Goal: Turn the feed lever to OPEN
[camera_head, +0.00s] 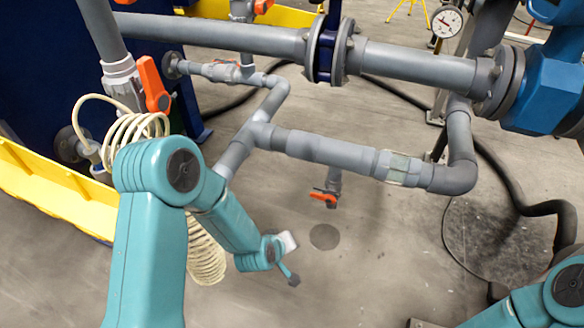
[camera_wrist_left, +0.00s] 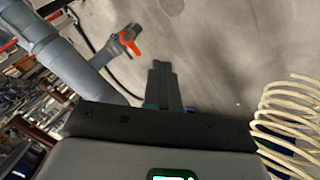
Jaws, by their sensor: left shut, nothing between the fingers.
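Several orange valve levers show in the head view, and I cannot tell which is the feed lever. A large one (camera_head: 152,84) is on the grey upright pipe at the left. A smaller one (camera_head: 324,197) sits on a short pipe stub below the lower grey pipe. One orange lever on a grey valve also shows in the left wrist view (camera_wrist_left: 130,43), up and left of the fingers. My left gripper (camera_head: 292,279) is below and left of the small lever, apart from it. In the left wrist view its fingers (camera_wrist_left: 160,68) are together and empty. My right gripper is out of view.
The lower grey pipe (camera_head: 335,152) runs above my left gripper. A coiled cream hose (camera_head: 207,250) hangs beside my left arm. A yellow trough (camera_head: 50,190) is at the left. A black hose (camera_head: 520,190) lies at the right. Floor around the gripper is clear.

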